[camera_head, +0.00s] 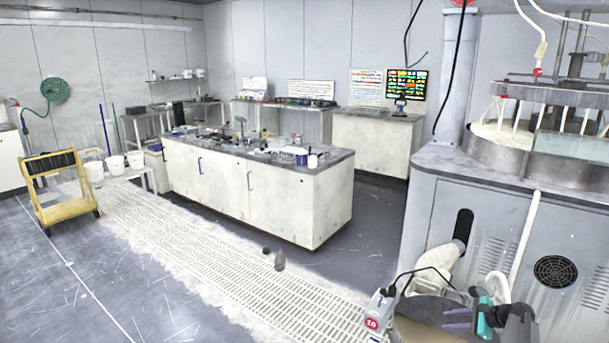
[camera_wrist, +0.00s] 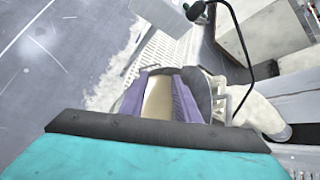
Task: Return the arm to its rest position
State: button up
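My gripper (camera_head: 447,319) is at the lower right of the head view, with a teal body and two purple fingers. The fingers point left over a round, brown-topped drum (camera_head: 408,329). In the wrist view my gripper (camera_wrist: 160,72) shows its two purple fingers apart, with a tan surface visible between them. I see no object held. The teal body fills the bottom of the wrist view. Whether the fingers touch the drum cannot be told.
A polishing machine (camera_head: 500,225) stands close behind my gripper, with a pale hose (camera_head: 430,267) beside it. A white box (camera_head: 379,310) with a red label and black cable adjoins the drum. Open floor lies left.

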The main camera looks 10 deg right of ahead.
jog(key=a+f+n+g+y, duration=0.15)
jog(key=a+f, duration=0.35)
jog(key=a, duration=0.7)
jog(key=a+f+n+g+y, duration=0.15)
jog(key=a+f, duration=0.35)
jog(key=a, duration=0.7)
jog(key=s+a+f+n+g, duration=0.1)
jog(key=s+a+f+g, duration=0.2)
jog(key=a, duration=0.4)
jog(key=s+a+f+n+h+p, duration=0.1)
jog(key=s+a+f+n, duration=0.1)
jog(key=s+a+f, duration=0.3)
jog(key=s+a+f+n+g, duration=0.1)
jog(key=s+a+f+g, duration=0.15)
jog(key=a, duration=0.55)
jog(key=s+a+f+n+g+h, duration=0.25)
jog(key=s+a, duration=0.25)
jog(key=s, duration=0.5)
jog(key=s+a+f+n+g+h, duration=0.1)
jog(key=s+a+n, duration=0.35)
jog(key=s, duration=0.55)
jog(key=s+d+r+n+g+h, duration=0.1)
jog(key=s+d+n+h, duration=0.3)
jog(key=s+n, duration=0.5)
jog(key=shift+s+d+g+p, duration=0.35)
jog(key=shift+s+d, duration=0.55)
jog(key=shift+s, duration=0.35)
